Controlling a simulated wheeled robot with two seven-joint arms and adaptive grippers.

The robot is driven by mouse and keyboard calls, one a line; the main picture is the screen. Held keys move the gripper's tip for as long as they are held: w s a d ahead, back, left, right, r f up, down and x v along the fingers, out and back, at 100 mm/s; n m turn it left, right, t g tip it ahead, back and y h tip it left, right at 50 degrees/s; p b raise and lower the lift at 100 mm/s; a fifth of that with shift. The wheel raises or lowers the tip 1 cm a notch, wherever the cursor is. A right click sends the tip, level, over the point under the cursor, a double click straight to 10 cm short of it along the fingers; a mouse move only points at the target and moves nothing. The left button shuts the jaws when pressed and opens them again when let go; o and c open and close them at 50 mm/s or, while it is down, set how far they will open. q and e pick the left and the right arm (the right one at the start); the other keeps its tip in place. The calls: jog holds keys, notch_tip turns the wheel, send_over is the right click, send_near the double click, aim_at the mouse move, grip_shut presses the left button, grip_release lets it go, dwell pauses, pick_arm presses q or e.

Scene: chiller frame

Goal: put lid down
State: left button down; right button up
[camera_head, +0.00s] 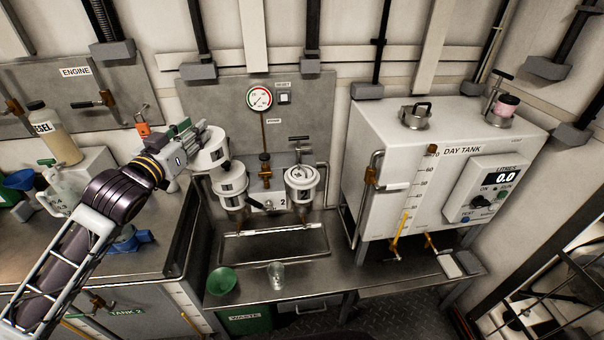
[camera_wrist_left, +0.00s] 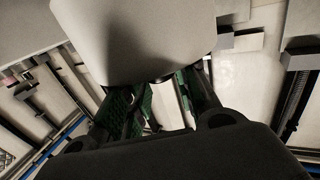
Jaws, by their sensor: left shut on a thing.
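My left gripper (camera_head: 188,134) is shut on a white round lid (camera_head: 211,150). The lid is above and slightly left of the left filter housing (camera_head: 230,184), overlapping its top edge in the head view; I cannot tell whether they touch. In the left wrist view the pale lid (camera_wrist_left: 135,40) fills the top middle, at the green-padded fingers of the left gripper (camera_wrist_left: 160,108). The right filter housing (camera_head: 301,183) has a white top with a small raised fitting. My right gripper is in neither view.
A steel bench (camera_head: 318,278) carries a green bowl (camera_head: 221,281) and a clear glass (camera_head: 276,275). The day tank (camera_head: 400,160) stands right. A gauge (camera_head: 259,98) is on the panel behind. A diesel bottle (camera_head: 55,135) and a white jug (camera_head: 63,188) are left, near my arm.

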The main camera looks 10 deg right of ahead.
pick_arm(q)
jog(key=w+d+r+m+g+h+p, duration=0.2)
jog(key=d+r+m+h+p, duration=0.15)
jog(key=d+r+p, duration=0.55)
jog(key=w+d+f+m+g+h, duration=0.1)
jog(key=d+f+h, duration=0.1)
jog(key=d+f, duration=0.5)
jog(key=shift+f+g+b, duration=0.4)
jog(key=shift+f, duration=1.35)
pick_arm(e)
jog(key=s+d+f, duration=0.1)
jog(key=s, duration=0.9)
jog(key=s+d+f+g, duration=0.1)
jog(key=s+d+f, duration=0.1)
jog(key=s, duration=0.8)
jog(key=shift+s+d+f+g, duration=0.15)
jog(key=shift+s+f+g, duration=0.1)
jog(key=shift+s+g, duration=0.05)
